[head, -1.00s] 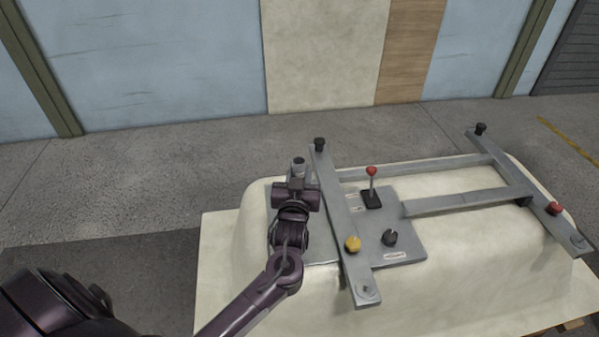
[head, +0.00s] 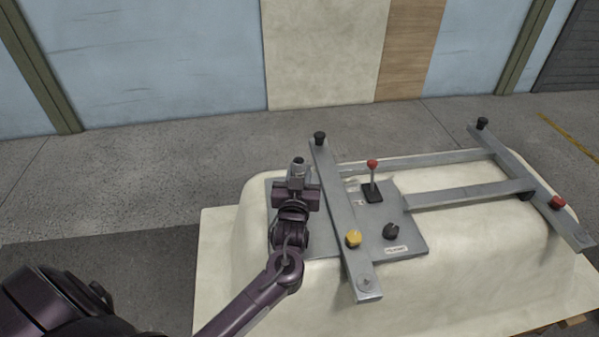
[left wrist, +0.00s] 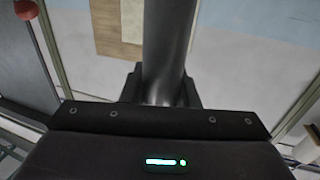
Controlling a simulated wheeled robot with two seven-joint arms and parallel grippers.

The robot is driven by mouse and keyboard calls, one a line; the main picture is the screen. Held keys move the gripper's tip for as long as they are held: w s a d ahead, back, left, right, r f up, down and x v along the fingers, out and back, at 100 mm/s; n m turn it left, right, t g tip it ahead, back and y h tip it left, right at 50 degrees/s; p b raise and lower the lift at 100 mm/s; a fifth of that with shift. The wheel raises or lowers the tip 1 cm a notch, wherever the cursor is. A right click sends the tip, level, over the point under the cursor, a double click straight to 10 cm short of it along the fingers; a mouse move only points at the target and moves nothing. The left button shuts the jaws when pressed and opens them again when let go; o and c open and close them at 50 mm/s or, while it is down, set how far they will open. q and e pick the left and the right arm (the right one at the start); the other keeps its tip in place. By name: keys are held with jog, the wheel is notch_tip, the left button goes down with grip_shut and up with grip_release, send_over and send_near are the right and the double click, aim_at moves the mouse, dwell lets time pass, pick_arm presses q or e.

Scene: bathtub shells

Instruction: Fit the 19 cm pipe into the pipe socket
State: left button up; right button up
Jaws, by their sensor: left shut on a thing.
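My left gripper (head: 298,182) is over the left part of a grey plate (head: 409,244) on top of the cream tub shell. It is shut on a grey pipe (head: 298,168) with a dark top end, which sticks up just beyond the fingers. In the left wrist view the pipe (left wrist: 168,45) runs as a dark cylinder from the top edge down between the fingers (left wrist: 160,90). I cannot make out the pipe socket; the gripper and wrist cover that part of the plate. Whether the pipe touches anything below is hidden. My right gripper is not in view.
The cream shell (head: 470,270) is clear in front.

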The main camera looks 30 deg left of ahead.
pick_arm(q)
jog(key=shift+f, duration=0.3)
jog(key=o, duration=1.1)
jog(key=b+v, duration=0.1)
jog(key=v, duration=0.6)
jog(key=shift+s+d, duration=0.1)
jog(key=shift+s, duration=0.25)
